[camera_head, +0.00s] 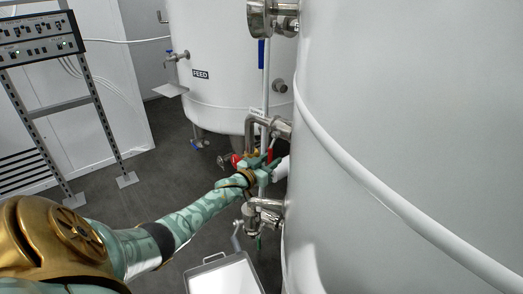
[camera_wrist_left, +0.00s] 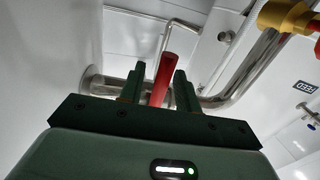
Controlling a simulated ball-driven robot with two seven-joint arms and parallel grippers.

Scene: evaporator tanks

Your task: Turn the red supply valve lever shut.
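A red lever (camera_wrist_left: 165,75) shows in the left wrist view, between the two fingers of my left gripper (camera_wrist_left: 158,88). The fingers stand apart, with a gap beside the lever on at least one side. I cannot tell whether either finger touches it. In the head view my left gripper (camera_head: 262,172) is at the pipework beside the large right tank. A red part (camera_head: 269,155) shows just above it there, and the gripper covers much of the valve. My right gripper is in neither view.
The large white tank (camera_head: 410,110) fills the right side, close to my left gripper. Steel pipes (camera_head: 262,122) run above it and a steel fitting (camera_head: 262,207) sits below. The FEED tank (camera_head: 215,90) stands behind. A white tray (camera_head: 225,277) is low in front.

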